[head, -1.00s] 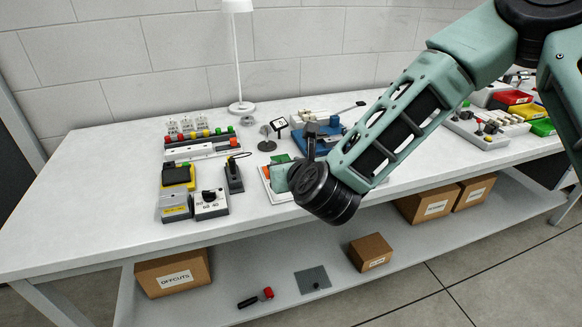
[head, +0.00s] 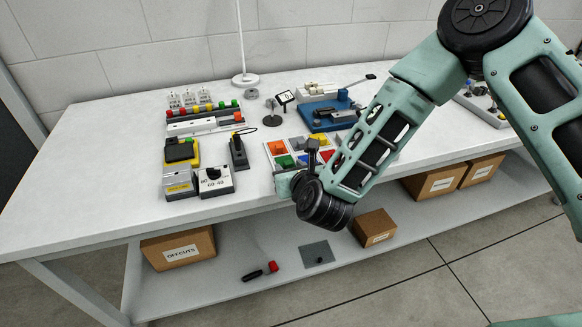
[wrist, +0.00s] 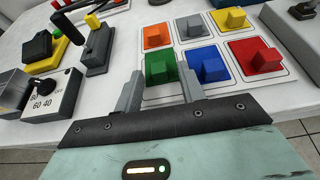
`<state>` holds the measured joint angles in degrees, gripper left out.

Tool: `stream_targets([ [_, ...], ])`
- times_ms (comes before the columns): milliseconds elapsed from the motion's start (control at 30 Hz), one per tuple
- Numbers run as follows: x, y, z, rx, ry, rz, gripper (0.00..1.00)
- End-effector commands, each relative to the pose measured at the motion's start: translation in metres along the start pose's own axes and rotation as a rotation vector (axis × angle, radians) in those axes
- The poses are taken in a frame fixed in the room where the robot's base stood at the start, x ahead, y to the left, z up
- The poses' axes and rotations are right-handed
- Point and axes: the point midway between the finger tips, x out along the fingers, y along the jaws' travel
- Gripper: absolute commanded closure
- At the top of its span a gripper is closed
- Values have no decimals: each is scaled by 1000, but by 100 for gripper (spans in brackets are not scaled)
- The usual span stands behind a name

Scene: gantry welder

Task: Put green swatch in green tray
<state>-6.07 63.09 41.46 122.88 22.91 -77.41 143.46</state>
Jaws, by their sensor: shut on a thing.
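The green swatch (wrist: 160,68) is a block with a raised grip, at the front left of a white swatch board (wrist: 214,88); it also shows in the head view (head: 284,161). My gripper (wrist: 161,82) reaches over the board's front edge, with one grey finger on each side of the green swatch, shut on it. The swatch appears still at its place on the board; any lift cannot be told. In the head view my gripper (head: 283,180) is partly hidden by my wrist. The green tray is not visible now.
Orange (wrist: 156,36), grey, yellow, blue (wrist: 207,66) and red (wrist: 255,56) swatches stand close around the green one. A blue fixture (head: 328,115) stands behind. The table's left end is clear.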

Motion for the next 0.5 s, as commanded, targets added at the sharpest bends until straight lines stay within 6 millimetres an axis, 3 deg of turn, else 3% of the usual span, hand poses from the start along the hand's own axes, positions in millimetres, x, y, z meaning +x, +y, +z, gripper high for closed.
stream_targets([
  [333, 2, 0, -4, 1, -1, 0, 85],
  [367, 2, 0, -3, 1, -1, 0, 55],
  [400, 1, 0, -2, 1, -1, 0, 44],
  [433, 1, 0, -2, 1, -1, 0, 39],
  [500, 1, 0, -2, 1, -1, 0, 39],
])
